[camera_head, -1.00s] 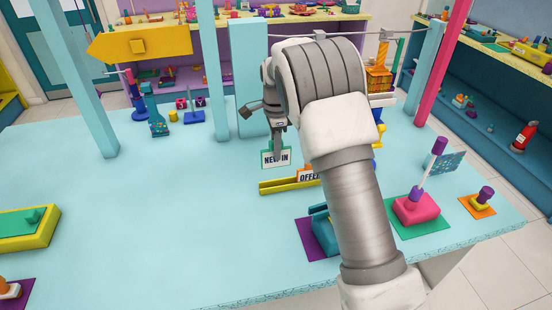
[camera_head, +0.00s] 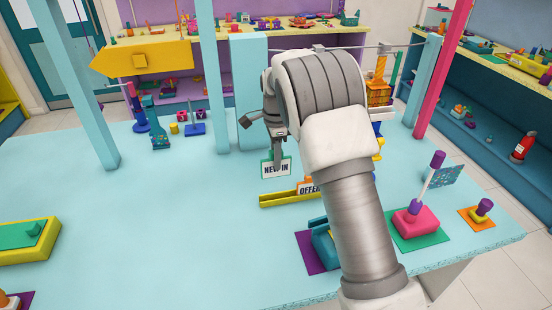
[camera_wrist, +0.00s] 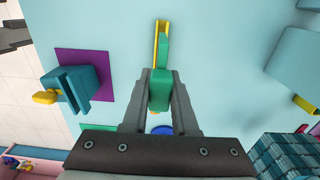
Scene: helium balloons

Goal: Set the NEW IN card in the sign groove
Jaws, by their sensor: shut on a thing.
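The NEW IN card (camera_head: 276,170), white lettered with a green frame, hangs upright from my gripper (camera_head: 277,150). In the wrist view my gripper (camera_wrist: 158,100) has its fingers shut on the green card (camera_wrist: 159,88). The yellow sign groove (camera_head: 283,200) lies on the pale blue table. The card shows over the groove's left part, with table visible between its lower edge and the groove. The OFFERS card (camera_head: 309,187), orange framed, stands in the groove's right part, partly hidden by my arm. The groove also shows in the wrist view (camera_wrist: 156,35), partly behind the green.
A teal block on a purple mat (camera_head: 309,252) stands close in front of the groove. A pink base with a post (camera_head: 420,222) is at right. Pale blue posts (camera_head: 212,80) rise behind. The table's left middle is clear.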

